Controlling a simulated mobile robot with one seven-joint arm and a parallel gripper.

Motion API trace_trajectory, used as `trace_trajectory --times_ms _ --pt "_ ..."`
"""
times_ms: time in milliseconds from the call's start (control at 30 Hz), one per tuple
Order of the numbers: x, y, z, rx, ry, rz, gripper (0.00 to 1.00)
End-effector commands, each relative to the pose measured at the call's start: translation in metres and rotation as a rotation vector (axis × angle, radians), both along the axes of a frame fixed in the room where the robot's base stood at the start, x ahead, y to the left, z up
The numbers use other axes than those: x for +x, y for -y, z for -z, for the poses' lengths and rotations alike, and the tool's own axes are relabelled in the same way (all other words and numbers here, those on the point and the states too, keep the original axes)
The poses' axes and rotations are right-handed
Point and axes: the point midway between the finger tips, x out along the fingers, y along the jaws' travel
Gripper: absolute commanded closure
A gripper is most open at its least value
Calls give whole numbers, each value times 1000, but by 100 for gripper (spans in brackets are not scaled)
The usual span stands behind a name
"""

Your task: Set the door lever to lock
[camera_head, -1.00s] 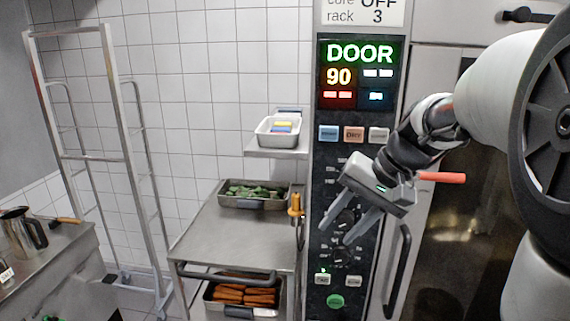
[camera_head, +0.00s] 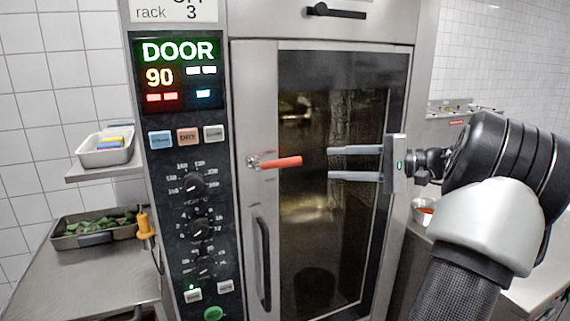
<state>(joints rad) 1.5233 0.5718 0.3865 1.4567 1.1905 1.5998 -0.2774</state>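The door lever (camera_head: 281,162) is a short red handle on a small metal pivot at the left edge of the oven door. It points right, almost level. The oven door (camera_head: 262,75) has a dark glass pane and looks closed. My gripper (camera_head: 329,163) is in front of the glass, to the right of the lever. Its two fingers point left and stand apart, with nothing between them. The fingertips are a short way from the lever's free end in the picture; the depth gap is hard to tell.
The control panel (camera_head: 157,221) with knobs and a lit "DOOR" display (camera_head: 177,51) is left of the door. A black vertical door handle (camera_head: 262,262) sits below the lever. A steel table (camera_head: 83,283) with a tray of greens (camera_head: 95,232) stands at left.

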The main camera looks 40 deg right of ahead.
Motion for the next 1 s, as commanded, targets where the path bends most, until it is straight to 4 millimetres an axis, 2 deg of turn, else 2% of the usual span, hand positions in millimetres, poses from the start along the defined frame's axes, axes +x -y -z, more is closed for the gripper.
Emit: trace_trajectory --times_ms 400,600,800,1000 --pt "78 -50 12 0 -1 -3 64" --pt "106 -67 16 0 -1 -1 64" --pt "119 -75 19 -2 -1 0 64" --pt "120 -75 19 -2 -1 1 64"
